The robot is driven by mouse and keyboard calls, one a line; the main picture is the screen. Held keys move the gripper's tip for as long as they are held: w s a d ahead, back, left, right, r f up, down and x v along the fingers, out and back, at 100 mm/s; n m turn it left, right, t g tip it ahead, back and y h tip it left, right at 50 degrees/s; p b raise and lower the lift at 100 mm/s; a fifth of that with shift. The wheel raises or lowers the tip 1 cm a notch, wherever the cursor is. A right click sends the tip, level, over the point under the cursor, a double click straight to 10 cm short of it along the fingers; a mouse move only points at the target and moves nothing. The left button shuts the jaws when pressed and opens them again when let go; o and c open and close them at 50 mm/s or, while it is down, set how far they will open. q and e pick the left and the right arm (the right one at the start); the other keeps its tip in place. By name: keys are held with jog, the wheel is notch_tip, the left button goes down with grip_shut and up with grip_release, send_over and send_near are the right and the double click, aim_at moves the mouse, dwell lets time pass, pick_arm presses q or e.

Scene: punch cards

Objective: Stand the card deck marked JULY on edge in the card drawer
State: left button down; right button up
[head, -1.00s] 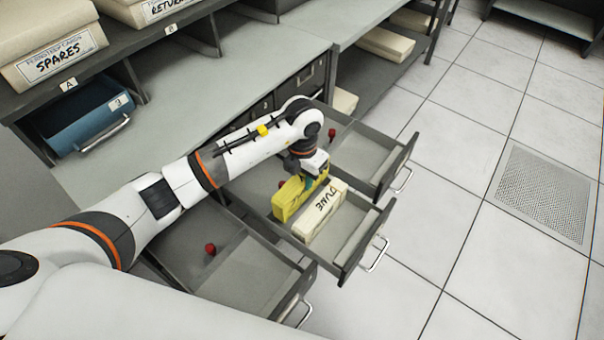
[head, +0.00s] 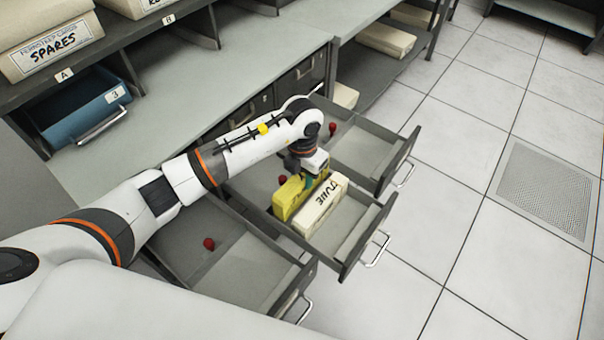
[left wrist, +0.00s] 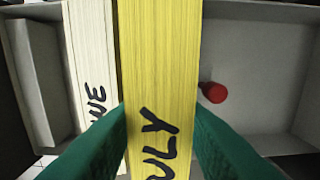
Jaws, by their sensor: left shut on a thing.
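The yellow card deck marked JULY (head: 287,199) stands on edge inside the open middle card drawer (head: 374,222). It also fills the middle of the left wrist view (left wrist: 158,70), with its lettering facing the camera. My left gripper (head: 312,178) is shut on the deck; its green fingers (left wrist: 160,135) press on both sides of it. The cream deck marked JUNE (head: 321,207) stands right beside it and also shows in the left wrist view (left wrist: 88,60). Whether the JULY deck's lower edge touches the drawer floor is hidden. My right gripper is not in view.
A red knob (left wrist: 213,92) is in the same drawer, on the other side of the JULY deck. Two more open drawers flank it, each with a red knob (head: 209,244) (head: 333,127). Boxes (head: 50,40) and a blue bin (head: 85,108) sit on shelves at left.

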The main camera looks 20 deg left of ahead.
pick_arm(q)
jog(key=shift+f+b, duration=1.7)
jog(key=shift+f, duration=0.55)
jog(key=c, duration=0.9)
grip_release()
notch_tip(320, 180, up, 12)
